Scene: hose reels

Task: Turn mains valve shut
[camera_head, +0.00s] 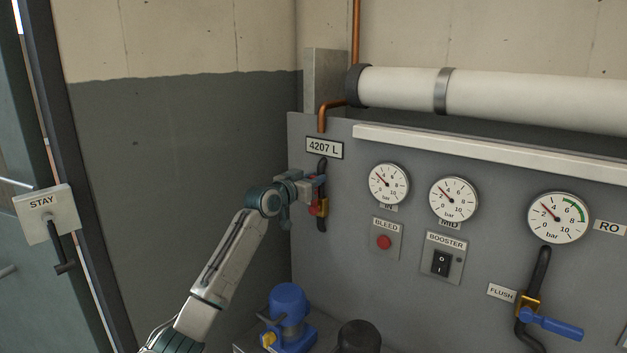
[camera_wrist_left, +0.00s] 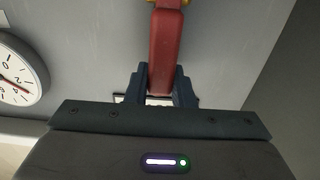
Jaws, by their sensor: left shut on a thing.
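The mains valve has a brass body (camera_head: 323,208) on a dark vertical pipe at the left end of the grey panel, below the 4207 L plate (camera_head: 324,148). My left gripper (camera_head: 312,188) is at this valve, reaching in from the left. In the left wrist view the red lever (camera_wrist_left: 166,45) stands between the two dark fingers of my left gripper (camera_wrist_left: 160,88), which are shut on it. A bit of yellow metal shows at the lever's far end. In the head view the gripper hides most of the lever. My right gripper is not in view.
Gauges (camera_head: 389,184) and a red bleed button (camera_head: 384,242) are right of the valve. A flush valve with a blue lever (camera_head: 553,324) is at the lower right. A blue pump (camera_head: 289,305) stands below. A white pipe (camera_head: 500,96) runs above. A door stands at left.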

